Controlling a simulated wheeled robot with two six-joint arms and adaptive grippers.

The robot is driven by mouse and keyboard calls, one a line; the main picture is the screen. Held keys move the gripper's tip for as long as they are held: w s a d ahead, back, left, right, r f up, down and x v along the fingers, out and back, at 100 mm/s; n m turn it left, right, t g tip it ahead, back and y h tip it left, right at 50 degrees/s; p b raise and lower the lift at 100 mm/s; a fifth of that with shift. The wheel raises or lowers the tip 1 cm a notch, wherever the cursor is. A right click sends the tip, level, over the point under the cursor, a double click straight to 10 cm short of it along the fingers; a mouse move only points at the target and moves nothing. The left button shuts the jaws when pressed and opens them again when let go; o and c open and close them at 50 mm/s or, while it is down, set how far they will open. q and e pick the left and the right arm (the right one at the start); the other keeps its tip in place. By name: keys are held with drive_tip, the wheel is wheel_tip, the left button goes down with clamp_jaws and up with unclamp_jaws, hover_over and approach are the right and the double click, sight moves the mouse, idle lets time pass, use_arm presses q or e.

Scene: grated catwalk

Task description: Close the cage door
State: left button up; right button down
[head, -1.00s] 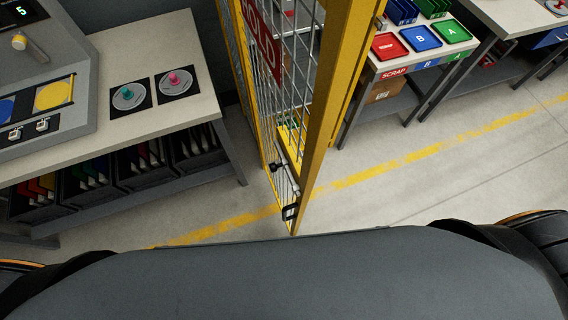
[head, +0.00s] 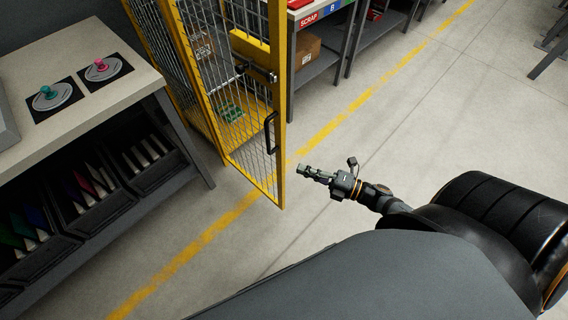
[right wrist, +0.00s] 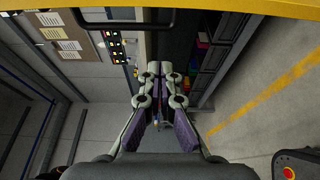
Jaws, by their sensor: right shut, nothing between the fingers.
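The cage door (head: 281,150) is a yellow frame with wire mesh and stands swung out from the cage. Its black handle (head: 270,133) is near the free edge. The yellow cage (head: 216,135) is behind it. My right gripper (head: 304,170) is shut and empty, just right of the door's lower free edge, apart from it in the picture. In the right wrist view the shut fingers (right wrist: 160,72) point ahead, a yellow frame bar (right wrist: 200,8) crosses the top and a dark curved bar, apparently the handle (right wrist: 100,22), shows at upper left. My left gripper is out of view.
A workbench (head: 133,75) with two dial pads and dark bins (head: 145,150) below stands left of the door. A rack with a cardboard box (head: 306,50) is behind to the right. A yellow line (head: 335,125) runs along the floor. Floor at right is open.

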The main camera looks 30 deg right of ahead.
sight(271, 149)
drive_tip(key=w+a, duration=0.1)
drive_tip(key=w, duration=0.2)
drive_tip(key=w+a, duration=0.1)
drive_tip(key=w, duration=0.2)
drive_tip(key=w+a, duration=0.1)
drive_tip(key=w, duration=0.2)
drive_tip(key=shift+a+p, duration=0.35)
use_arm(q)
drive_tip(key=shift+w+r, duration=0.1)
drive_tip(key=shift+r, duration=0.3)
use_arm(e)
drive_tip(key=shift+w+d, duration=0.15)
drive_tip(key=shift+d, duration=0.45)
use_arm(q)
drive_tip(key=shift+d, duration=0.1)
